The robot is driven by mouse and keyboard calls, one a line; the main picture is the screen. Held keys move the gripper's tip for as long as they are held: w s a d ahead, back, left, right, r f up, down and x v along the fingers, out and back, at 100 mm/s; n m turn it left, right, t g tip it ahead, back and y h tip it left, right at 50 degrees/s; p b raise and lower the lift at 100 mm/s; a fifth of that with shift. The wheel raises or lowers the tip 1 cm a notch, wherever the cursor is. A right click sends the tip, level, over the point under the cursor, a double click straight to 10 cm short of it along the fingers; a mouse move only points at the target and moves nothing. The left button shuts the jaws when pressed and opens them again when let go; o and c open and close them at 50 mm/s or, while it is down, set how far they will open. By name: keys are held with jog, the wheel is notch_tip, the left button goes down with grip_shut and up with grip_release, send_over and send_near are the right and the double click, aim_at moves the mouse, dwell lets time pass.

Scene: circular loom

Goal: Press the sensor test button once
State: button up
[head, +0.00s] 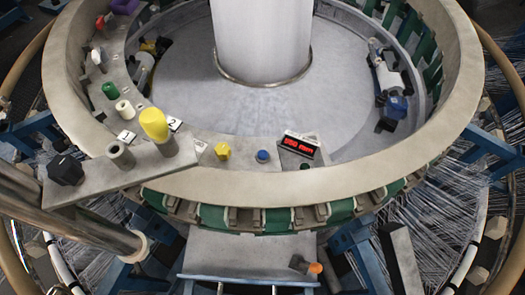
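I cannot read a label that marks the sensor test button. Button-like parts sit on the loom's grey ring (370,185): a blue knob (263,156) and a yellow knob (222,151) on the front part, and a small dark green one (305,166) just below a red-lit display (299,146). On the left part are a green knob (110,90) and a white one (125,109). My gripper is not in this view, so its distance to any button cannot be told.
A grey plate (105,187) at the left carries two upright cylinders, one with a yellow top (154,123), and a black block (66,169). A white column (263,40) stands in the middle. A small orange-ended part (315,268) lies on the lower grey platform (240,262).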

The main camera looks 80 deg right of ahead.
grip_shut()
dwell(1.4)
